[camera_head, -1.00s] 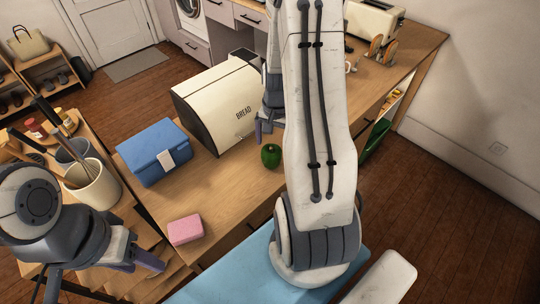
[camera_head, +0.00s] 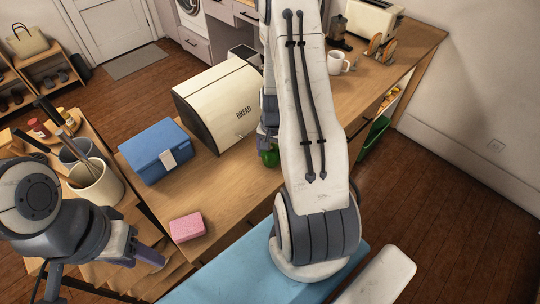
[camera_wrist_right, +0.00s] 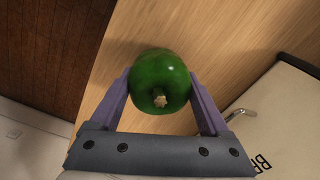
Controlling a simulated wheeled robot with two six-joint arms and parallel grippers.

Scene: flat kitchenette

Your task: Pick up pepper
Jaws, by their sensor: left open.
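A green pepper (camera_head: 270,157) is on the wooden counter in front of the bread box, partly hidden by my right arm in the head view. In the right wrist view, the pepper (camera_wrist_right: 160,78) lies between the two purple fingers of my right gripper (camera_wrist_right: 160,88), its stem facing the camera. The fingers are at its left and right sides; whether they press on it is unclear. In the head view the right gripper (camera_head: 268,140) is mostly hidden by the arm. My left gripper (camera_head: 103,272) is open and empty at the lower left, away from the pepper.
A cream bread box (camera_head: 215,100), blue box (camera_head: 155,150) and pink sponge (camera_head: 187,228) stand on the counter (camera_head: 225,185). A utensil crock (camera_head: 97,185) is at the left. A white mug (camera_head: 339,62) and toaster (camera_head: 372,18) are farther back.

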